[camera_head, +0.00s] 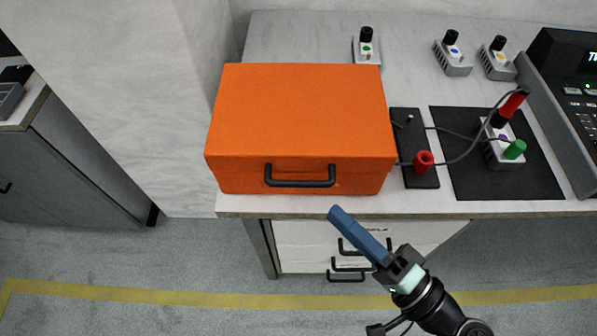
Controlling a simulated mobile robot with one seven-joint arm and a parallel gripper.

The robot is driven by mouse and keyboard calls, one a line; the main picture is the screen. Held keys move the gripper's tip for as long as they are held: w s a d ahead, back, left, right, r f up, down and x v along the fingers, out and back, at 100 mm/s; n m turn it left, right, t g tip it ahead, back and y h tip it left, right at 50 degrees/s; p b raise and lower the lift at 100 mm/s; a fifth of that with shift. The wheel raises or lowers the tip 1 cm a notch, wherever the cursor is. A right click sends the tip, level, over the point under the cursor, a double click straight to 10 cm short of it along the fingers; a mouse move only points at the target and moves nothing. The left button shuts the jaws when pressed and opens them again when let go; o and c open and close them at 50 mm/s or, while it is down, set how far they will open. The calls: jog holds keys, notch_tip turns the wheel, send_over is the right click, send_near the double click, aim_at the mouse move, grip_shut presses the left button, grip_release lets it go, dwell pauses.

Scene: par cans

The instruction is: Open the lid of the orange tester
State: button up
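The orange tester (300,110) is a box at the front left of the grey-white counter. Its lid is down and shut. A black handle (300,182) sits on its front face, just below the lid seam. My gripper (337,213) reaches up from the lower right, with its blue fingers in front of the counter edge, below and a little right of the handle. It appears apart from the handle. From this angle the fingers overlap, so I cannot tell whether they are open or shut.
A black strip with a red plug (424,161) lies close to the tester's right side. A black mat (540,175) holds a small device with wires. Several small grey units, one green-marked (366,50), stand behind. A wall rises at the left. Drawers (300,258) are below.

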aim_at(303, 181)
jog(key=x, duration=0.8)
jog(key=shift+w+a, duration=0.25)
jog(key=shift+a, duration=0.05)
grip_shut()
dwell(1.0)
